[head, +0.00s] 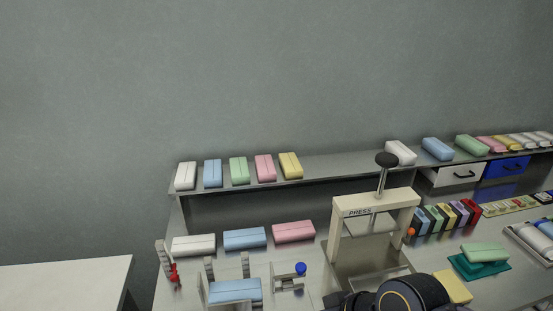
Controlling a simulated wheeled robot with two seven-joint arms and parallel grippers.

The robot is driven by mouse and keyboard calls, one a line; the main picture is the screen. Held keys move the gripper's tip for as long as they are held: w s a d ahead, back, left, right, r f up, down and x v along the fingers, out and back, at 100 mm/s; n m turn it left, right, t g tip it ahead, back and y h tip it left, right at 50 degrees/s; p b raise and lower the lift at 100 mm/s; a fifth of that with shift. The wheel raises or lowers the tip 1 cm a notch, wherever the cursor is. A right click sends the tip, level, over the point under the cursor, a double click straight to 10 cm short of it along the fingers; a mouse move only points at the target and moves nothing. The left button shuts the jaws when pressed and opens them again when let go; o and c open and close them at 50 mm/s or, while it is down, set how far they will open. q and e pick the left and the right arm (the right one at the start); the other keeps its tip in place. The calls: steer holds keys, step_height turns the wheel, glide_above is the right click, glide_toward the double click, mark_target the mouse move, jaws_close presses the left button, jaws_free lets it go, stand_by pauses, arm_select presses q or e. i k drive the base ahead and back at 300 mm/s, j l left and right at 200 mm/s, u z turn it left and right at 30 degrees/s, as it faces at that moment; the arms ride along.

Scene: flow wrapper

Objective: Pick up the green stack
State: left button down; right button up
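Three green blocks show in the head view. One light green block (485,252) lies on a teal pad (480,267) on the counter at the right. Another green block (238,171) stands on the back shelf at the left, between a blue and a pink one. A third green block (471,145) lies on the shelf at the right. I cannot tell which one the task means. A black rounded part of my own arm shows at the bottom edge. Neither gripper's fingers are in view.
A cream press (376,203) with a black knob stands mid-counter. White, blue and pink blocks (293,232) lie left of it, near a wrapping fixture (234,291). A yellow block (453,287) lies beside the arm part. A white table (65,285) stands at the left.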

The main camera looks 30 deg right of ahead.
mark_target(490, 251)
steer(key=k+l+z, duration=0.2)
steer(key=k+l, duration=0.35)
steer(key=l+z, duration=0.1)
steer(key=z, duration=1.75)
steer(key=i+l+u, duration=0.25)
steer(key=i+l, duration=0.2)
steer(key=l, duration=0.15)
steer(key=i+l+u, duration=0.3)
steer(key=l, duration=0.35)
steer(key=i+l+u, duration=0.1)
steer(key=i+l, duration=0.2)
steer(key=i+l+u, duration=0.15)
steer(key=l, duration=0.3)
steer(key=i+l+u, duration=0.15)
steer(key=l, duration=0.25)
steer(key=i+l+u, duration=0.1)
steer(key=l, duration=0.3)
